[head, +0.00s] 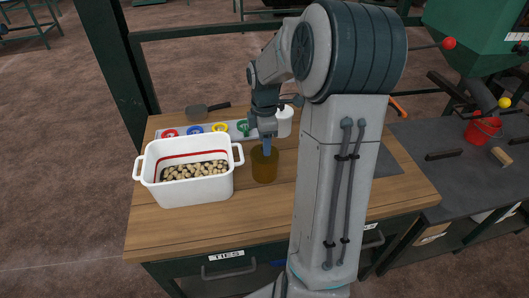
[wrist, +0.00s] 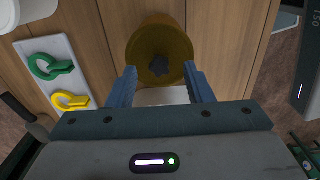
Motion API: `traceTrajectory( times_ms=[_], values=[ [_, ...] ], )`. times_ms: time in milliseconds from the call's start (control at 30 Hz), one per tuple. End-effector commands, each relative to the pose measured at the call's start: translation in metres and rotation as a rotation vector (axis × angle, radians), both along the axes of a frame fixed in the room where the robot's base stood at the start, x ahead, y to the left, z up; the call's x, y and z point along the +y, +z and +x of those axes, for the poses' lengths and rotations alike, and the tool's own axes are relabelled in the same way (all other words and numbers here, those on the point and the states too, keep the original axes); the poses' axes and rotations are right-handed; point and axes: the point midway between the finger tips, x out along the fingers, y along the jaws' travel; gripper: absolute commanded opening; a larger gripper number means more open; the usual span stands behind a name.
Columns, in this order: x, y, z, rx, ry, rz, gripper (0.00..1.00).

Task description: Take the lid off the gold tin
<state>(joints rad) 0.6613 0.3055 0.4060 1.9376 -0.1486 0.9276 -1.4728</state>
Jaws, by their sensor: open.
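The gold tin (head: 265,167) stands upright on the wooden bench top, right of the white tub. In the wrist view the tin (wrist: 158,30) shows its round top with a dark, star-shaped knob (wrist: 159,66) in the middle. The seam between lid and body is not clear. My gripper (head: 266,147) points down just over the tin. In the wrist view its two blue fingers (wrist: 161,84) are apart, with the knob beyond and between them. Nothing is held. Whether the fingers touch the tin cannot be told.
A white tub (head: 190,187) with a red line and pale lumps inside stands close left. Behind are a strip of coloured rings (head: 205,129), a dark scoop (head: 205,110) and a white jug-like container (head: 284,122). The bench front (head: 200,232) is clear.

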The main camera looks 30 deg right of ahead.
Motion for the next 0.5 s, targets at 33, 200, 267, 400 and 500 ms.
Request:
traceTrajectory(
  times_ms=[33,200,267,400,500],
  values=[
    [0.0,-0.0074,-0.0003,0.004,0.001,0.001,0.47],
    [0.0,-0.0151,0.0001,0.0,0.001,0.0,0.47],
    [-0.0001,-0.015,0.0002,0.0,0.001,-0.001,0.47],
    [-0.0001,-0.0148,0.0002,0.0,0.0,-0.001,0.38],
    [-0.0001,-0.0148,0.0002,0.0,0.0,-0.001,0.11]
  ],
)
